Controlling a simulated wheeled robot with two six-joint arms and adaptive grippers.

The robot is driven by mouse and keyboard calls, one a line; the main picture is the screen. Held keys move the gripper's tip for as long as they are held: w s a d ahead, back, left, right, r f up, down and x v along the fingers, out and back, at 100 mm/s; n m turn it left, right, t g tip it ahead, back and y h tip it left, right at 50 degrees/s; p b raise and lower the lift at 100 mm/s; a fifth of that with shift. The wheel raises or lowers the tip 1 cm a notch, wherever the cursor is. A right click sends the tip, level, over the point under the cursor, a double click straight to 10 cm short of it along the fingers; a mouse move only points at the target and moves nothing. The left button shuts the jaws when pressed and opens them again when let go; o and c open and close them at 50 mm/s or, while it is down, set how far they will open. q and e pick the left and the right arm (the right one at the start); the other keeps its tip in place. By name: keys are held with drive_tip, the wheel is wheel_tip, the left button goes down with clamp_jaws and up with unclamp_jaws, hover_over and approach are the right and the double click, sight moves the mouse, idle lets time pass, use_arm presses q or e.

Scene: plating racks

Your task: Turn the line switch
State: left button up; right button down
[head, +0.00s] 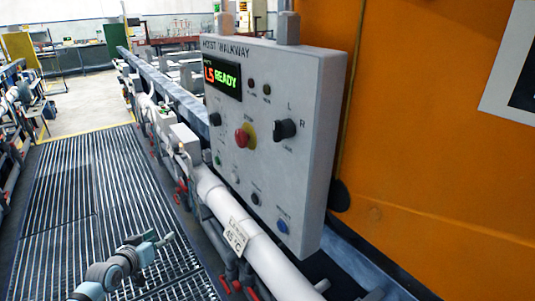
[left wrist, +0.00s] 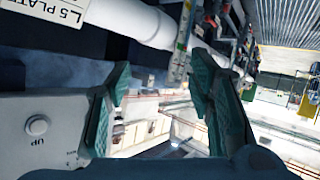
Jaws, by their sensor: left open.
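My left gripper (head: 151,238) is low at the left, over the grating, well apart from the panel. In the left wrist view my left gripper (left wrist: 160,75) has its two green fingers spread with nothing between them. My right gripper is not in view.
A red stop button (head: 242,137) on yellow, small buttons and a lit "L5 READY" display (head: 222,79) share the panel. A white pipe (head: 245,236) runs below it. An orange wall (head: 440,150) stands at right. The grated walkway (head: 85,215) is clear.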

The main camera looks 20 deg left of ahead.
use_arm(q)
drive_tip(key=w+d+r+m+t+h+b, duration=0.2)
drive_tip(key=d+r+h, duration=0.15)
drive_tip(key=r, duration=1.05)
drive_tip(key=w+d+r+m+t+h+b, duration=0.1)
drive_tip(key=d+r+m+t+h, duration=0.3)
drive_tip(key=r, duration=1)
drive_tip(key=s+d+r+g+h+b, duration=0.25)
drive_tip(key=s+d+r, duration=0.25)
drive_tip(key=d+r, duration=0.35)
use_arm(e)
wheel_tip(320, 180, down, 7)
use_arm(q)
drive_tip(key=m+g+h+p, duration=0.3)
drive_tip(key=m+h+p, duration=0.1)
drive_tip(key=p, duration=0.6)
approach(274, 133)
drive_tip(key=r, duration=0.2)
drive_tip(key=shift+g, duration=0.25)
drive_tip(key=x, duration=0.3)
drive_tip(key=f+p+x, duration=0.1)
drive_tip(key=x, duration=0.5)
drive_tip(key=shift+w+a+f+p, duration=0.1)
drive_tip(key=shift+a+f+p, duration=0.1)
drive_tip(key=shift+p, duration=0.2)
drive_tip(key=shift+w+d+f, duration=0.1)
drive_tip(key=shift+w+d, duration=0.1)
drive_tip(key=shift+d, duration=0.15)
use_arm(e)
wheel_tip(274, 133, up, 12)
